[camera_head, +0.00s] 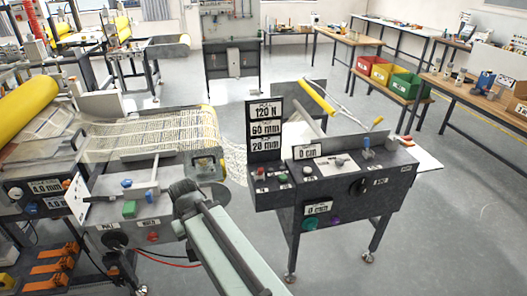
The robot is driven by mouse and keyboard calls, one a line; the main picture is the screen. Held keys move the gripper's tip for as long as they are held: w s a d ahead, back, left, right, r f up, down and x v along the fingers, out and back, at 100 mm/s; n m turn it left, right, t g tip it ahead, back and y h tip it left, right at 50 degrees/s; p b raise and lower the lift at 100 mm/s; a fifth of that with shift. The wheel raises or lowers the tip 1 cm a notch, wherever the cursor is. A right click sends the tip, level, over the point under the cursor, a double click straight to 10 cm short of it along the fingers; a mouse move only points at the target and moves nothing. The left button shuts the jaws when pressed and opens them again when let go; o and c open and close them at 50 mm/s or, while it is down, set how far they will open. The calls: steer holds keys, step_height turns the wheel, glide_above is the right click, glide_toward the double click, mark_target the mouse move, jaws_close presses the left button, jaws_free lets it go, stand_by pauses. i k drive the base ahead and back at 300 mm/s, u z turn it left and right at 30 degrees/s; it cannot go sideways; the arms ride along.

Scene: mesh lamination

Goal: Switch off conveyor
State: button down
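A dark control stand (345,185) is right of centre, with a black dial (358,186), a white button (308,170), a blue switch (366,142), and teal (310,224) and purple (335,219) knobs on its front. A smaller panel on its left holds a red (261,174) and a green (283,179) button. A display column (265,130) above reads 120 N, 60 mm and 20 mm. I cannot tell which control belongs to the conveyor. My arm rises from the bottom centre and ends in a dark joint left of the stand. No gripper fingers show.
A mesh web (150,130) runs from a yellow roller (28,105) at left over a machine with green (129,209) and red (152,237) controls. The floor (450,220) at right is clear.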

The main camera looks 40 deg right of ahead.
mark_target(260, 171)
steer(key=u, duration=1.1)
steer(key=k, duration=0.95)
steer(key=u, duration=0.4)
steer(key=i, duration=0.5)
steer(key=u, duration=0.05)
